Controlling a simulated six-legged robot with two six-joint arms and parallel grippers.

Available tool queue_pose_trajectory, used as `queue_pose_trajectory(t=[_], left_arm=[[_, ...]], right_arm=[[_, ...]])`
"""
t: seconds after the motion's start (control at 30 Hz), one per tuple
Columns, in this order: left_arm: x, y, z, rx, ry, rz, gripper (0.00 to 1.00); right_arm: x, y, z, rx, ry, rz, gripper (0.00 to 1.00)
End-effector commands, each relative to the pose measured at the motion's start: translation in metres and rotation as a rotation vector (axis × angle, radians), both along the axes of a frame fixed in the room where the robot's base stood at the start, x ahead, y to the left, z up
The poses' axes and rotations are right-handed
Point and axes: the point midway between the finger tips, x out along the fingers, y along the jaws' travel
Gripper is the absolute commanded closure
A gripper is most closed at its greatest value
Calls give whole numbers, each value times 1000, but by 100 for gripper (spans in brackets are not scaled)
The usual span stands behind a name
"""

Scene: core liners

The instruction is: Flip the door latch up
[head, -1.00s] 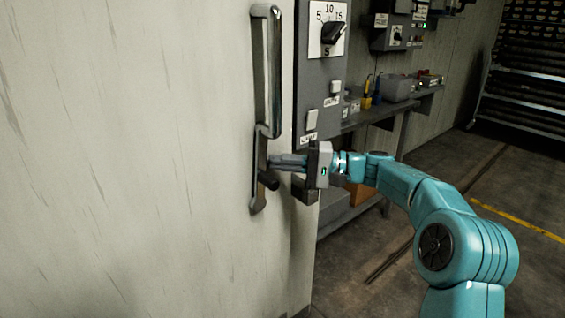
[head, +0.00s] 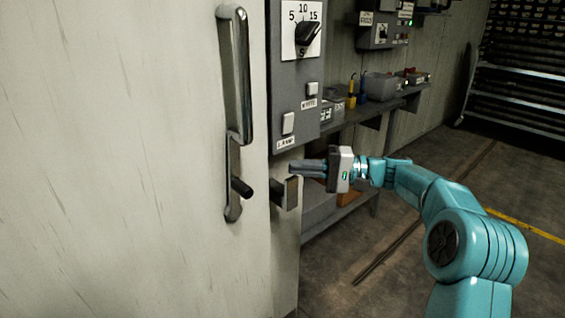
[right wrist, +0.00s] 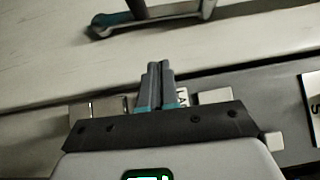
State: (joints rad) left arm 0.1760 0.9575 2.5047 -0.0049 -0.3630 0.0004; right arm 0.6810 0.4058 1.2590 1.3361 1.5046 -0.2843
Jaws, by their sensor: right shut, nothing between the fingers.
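The door latch is a short dark lever (head: 241,187) on the metal plate below the long chrome door handle (head: 237,75). It sticks out from the pale door (head: 120,160) and tilts slightly down to the right. In the right wrist view the latch lever (right wrist: 137,9) shows at the top, partly cut off by the frame edge. My right gripper (head: 291,168) is shut and empty, to the right of the latch and apart from it. Its fingertips (right wrist: 158,66) point toward the door side in the right wrist view. My left gripper is not in view.
A grey control panel (head: 283,75) with a dial and labelled buttons stands right of the door edge. A small metal block (head: 288,193) juts out below it, close under my right fingers. A shelf with a grey bin (head: 381,87) is behind. Open floor lies at right.

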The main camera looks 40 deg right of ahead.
Motion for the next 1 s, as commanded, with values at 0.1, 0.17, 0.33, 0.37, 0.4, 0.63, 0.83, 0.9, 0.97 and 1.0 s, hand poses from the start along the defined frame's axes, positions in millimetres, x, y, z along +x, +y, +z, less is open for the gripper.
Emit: queue_pose_trajectory(t=[0.1, 0.17, 0.33, 0.37, 0.4, 0.63, 0.83, 0.9, 0.97, 1.0], left_arm=[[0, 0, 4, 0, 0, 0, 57], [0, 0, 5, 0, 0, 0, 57], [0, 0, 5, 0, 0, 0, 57], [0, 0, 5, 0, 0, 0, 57], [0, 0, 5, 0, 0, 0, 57], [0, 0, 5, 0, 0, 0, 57], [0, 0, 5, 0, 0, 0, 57], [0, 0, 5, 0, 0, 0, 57], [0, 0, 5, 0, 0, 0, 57], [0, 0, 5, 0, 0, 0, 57]], right_arm=[[-12, -14, 0, -1, 0, -2, 100], [-16, -19, -1, -1, 1, -2, 100], [-21, -25, -2, -1, -1, 0, 100], [-21, -26, -2, -1, -1, 0, 100], [-21, -26, -2, -1, -1, 0, 100], [-21, -27, -2, -1, -1, 0, 100], [-21, -27, -2, -1, -1, 0, 100], [-20, -26, -5, 0, 8, -1, 100], [-15, -23, -16, 2, 39, -4, 100], [-10, -19, -29, 2, 76, -7, 100]])
